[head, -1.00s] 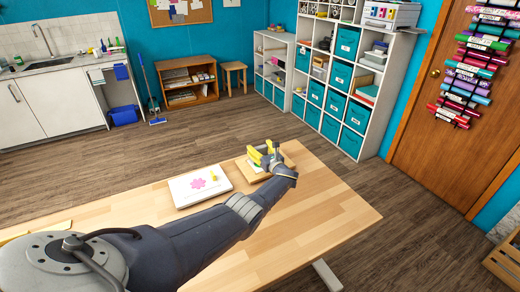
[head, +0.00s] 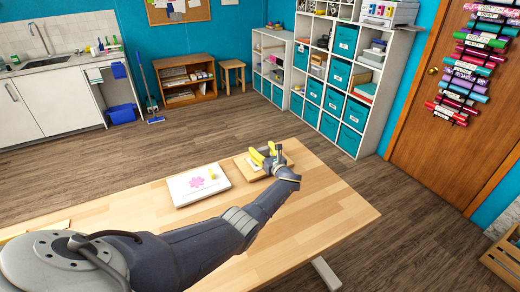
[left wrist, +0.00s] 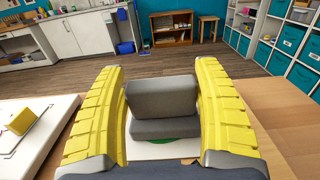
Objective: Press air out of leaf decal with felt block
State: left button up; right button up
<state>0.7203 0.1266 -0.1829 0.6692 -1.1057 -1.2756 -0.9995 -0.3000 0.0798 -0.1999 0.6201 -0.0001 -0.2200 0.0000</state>
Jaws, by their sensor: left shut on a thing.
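My left gripper (head: 264,155), with yellow fingers, is over a board (head: 244,168) near the table's far edge. In the left wrist view its two fingers are shut on a grey felt block (left wrist: 162,98), one on each side. A bit of the green leaf decal (left wrist: 168,141) shows just under the block, on a white surface (left wrist: 158,151). The rest of the leaf is hidden by the block and the fingers. I cannot tell whether the block presses on the decal. My right gripper is not in view.
Left of the gripper lies a white board (head: 181,194) with a pink flower decal (head: 197,182) and a small yellow block (head: 212,174). The wooden table (head: 310,215) is clear to the right. Shelves and a door stand beyond.

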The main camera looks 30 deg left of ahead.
pick_arm(q)
jog(key=shift+v, duration=1.85)
jog(key=shift+f, duration=0.1)
jog(key=shift+x, duration=1.65)
jog(key=shift+r, duration=0.2)
jog(key=shift+r, duration=4.4)
